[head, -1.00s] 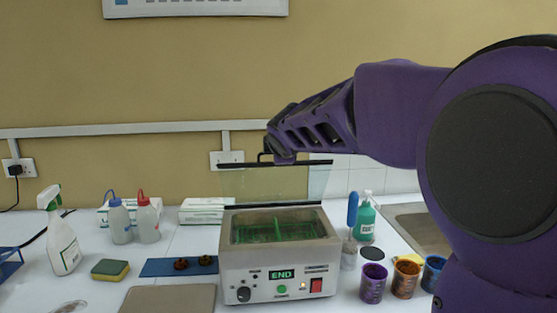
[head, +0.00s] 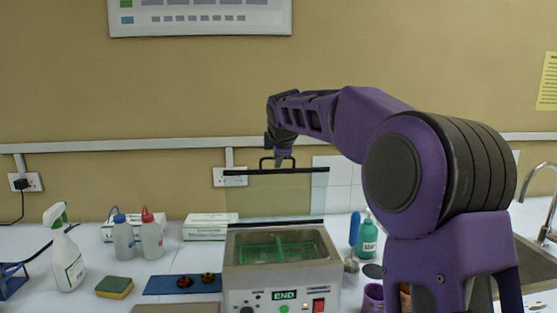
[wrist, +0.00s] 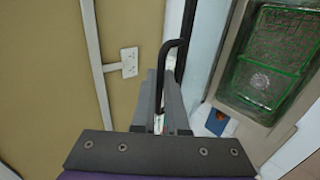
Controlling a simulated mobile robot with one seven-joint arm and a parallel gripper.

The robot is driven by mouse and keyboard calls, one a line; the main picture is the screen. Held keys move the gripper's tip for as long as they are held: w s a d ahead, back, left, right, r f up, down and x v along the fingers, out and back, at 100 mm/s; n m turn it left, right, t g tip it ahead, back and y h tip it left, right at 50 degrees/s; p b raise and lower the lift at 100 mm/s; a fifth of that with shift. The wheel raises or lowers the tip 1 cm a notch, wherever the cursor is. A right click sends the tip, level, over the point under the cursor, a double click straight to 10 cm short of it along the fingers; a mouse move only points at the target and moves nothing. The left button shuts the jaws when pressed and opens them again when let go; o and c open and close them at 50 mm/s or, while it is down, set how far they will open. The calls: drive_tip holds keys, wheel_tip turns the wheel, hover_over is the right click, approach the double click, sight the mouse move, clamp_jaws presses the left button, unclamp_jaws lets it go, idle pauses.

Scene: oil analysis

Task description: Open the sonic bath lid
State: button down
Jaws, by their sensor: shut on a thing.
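The sonic bath (head: 280,277) stands on the bench with its green display reading END. Its clear lid (head: 277,197) stands upright along the back edge of the bath, so the tank is uncovered. A green basket (head: 275,250) shows inside the tank, and also in the wrist view (wrist: 268,58). My gripper (head: 285,162) is at the top of the lid, shut on the black lid handle (head: 264,163). In the wrist view the handle (wrist: 166,65) passes between the fingers.
Left of the bath are a blue mat (head: 183,285) with small brown parts, a sponge (head: 114,287), a spray bottle (head: 65,255) and two wash bottles (head: 151,238). A green bottle (head: 367,238) and a purple cup (head: 373,298) stand to its right. The wall is close behind.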

idle(0.4)
drive_tip(key=c, duration=0.9)
unclamp_jaws()
drive_tip(key=shift+c, duration=0.2)
